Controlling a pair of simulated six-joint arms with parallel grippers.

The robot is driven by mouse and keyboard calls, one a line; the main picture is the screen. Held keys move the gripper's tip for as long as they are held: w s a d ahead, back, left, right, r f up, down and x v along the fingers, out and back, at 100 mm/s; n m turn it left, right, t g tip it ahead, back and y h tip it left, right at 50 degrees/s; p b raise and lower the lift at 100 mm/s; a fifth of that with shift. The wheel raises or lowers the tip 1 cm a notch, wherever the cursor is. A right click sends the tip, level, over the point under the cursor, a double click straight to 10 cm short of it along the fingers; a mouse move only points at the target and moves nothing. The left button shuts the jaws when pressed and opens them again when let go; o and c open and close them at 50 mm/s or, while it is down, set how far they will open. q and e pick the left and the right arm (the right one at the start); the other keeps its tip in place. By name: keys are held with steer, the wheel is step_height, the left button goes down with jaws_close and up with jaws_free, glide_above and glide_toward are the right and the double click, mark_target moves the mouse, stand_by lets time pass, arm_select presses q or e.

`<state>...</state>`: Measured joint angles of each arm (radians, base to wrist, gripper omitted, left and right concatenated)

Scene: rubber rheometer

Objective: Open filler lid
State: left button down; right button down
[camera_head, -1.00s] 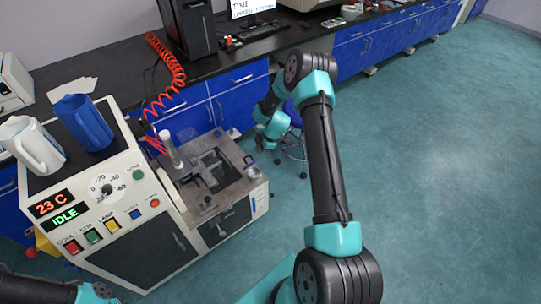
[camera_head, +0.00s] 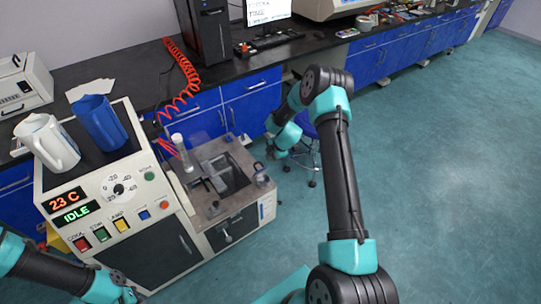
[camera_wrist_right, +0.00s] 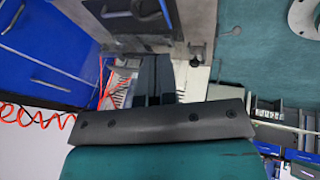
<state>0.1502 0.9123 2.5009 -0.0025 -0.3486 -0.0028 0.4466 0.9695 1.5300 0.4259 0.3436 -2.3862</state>
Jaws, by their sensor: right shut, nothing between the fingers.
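The rheometer (camera_head: 105,180) stands at the left, a white cabinet with a lit panel reading 23 C and IDLE. Its lower right section has a steel top (camera_head: 205,205) with a dark recess and a grey bracket (camera_head: 214,168) over it. A pale upright cylinder (camera_head: 182,152) stands behind the recess. I cannot tell which part is the filler lid. My right gripper (camera_head: 271,150) is shut and empty, just beyond the steel top's right side, apart from it. Its dark fingers (camera_wrist_right: 153,78) show together in the right wrist view.
A white jug (camera_head: 47,143) and a blue jug (camera_head: 99,124) stand on the cabinet. A red coiled hose (camera_head: 187,75) hangs by the black bench (camera_head: 140,85). A stool (camera_head: 308,150) stands beyond my right gripper. The floor at right (camera_head: 440,190) is clear.

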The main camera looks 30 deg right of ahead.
mark_target(261, 163)
steer(key=x, duration=0.6)
steer(key=w+x, duration=0.1)
steer(key=x, duration=0.1)
steer(key=shift+w+d+f, duration=0.1)
steer(key=shift+w+f, duration=0.6)
steer(key=shift+w, duration=0.35)
steer(key=shift+d, duration=0.1)
